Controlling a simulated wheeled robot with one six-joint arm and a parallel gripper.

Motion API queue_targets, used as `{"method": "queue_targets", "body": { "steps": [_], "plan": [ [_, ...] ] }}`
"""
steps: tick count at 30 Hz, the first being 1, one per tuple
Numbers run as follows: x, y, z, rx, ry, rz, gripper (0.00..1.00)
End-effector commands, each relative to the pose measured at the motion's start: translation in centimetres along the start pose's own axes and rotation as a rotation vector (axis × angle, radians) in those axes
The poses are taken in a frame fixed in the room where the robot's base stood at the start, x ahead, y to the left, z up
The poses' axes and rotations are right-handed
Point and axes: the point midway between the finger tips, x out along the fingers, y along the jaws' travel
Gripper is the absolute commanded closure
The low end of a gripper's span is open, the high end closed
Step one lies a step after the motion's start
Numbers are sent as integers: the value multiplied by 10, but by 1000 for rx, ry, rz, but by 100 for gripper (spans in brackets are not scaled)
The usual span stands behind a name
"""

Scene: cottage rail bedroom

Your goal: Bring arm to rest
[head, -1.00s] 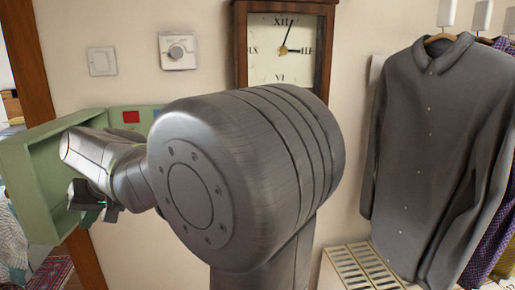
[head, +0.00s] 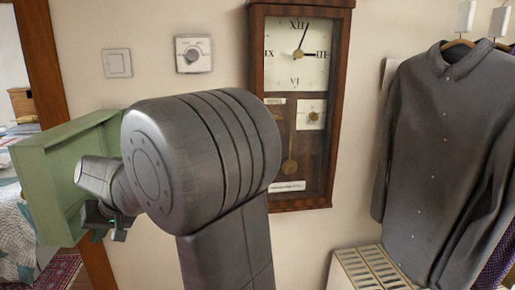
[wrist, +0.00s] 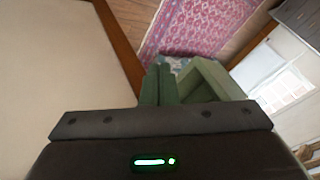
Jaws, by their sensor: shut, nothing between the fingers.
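My gripper (head: 108,218) is at the left in the head view, small and dark, at the end of my grey arm. It is shut and holds nothing. My arm is bent, and its large grey joint fills the middle of the view. The gripper appears in front of an open green box-like cabinet (head: 42,185); whether they touch I cannot tell.
A wooden pendulum clock (head: 333,120), a thermostat dial (head: 193,54) and a light switch (head: 117,63) are on the wall. A dark shirt (head: 440,150) hangs at right above a cream radiator (head: 365,275). A doorway with a bed (head: 15,235) is at far left. A patterned rug (wrist: 188,27) lies on the floor.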

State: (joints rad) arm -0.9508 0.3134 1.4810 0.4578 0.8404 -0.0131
Motion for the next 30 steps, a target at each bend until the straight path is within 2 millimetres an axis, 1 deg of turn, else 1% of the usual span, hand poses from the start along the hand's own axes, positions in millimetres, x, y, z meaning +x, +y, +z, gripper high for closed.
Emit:
{"method": "queue_targets", "body": {
  "steps": [1, 6, 9, 14, 19, 30],
  "plan": [
    [-7, 10, 3, 5, 6, 2, 100],
    [-24, 35, 10, 4, 5, 2, 100],
    [-33, 49, 13, 0, 3, 0, 100],
    [-43, 65, 16, -52, -26, -28, 100],
    [-54, 84, 16, -104, -53, -56, 100],
    [-83, 138, 13, -101, -52, -53, 100]
  ]
}}
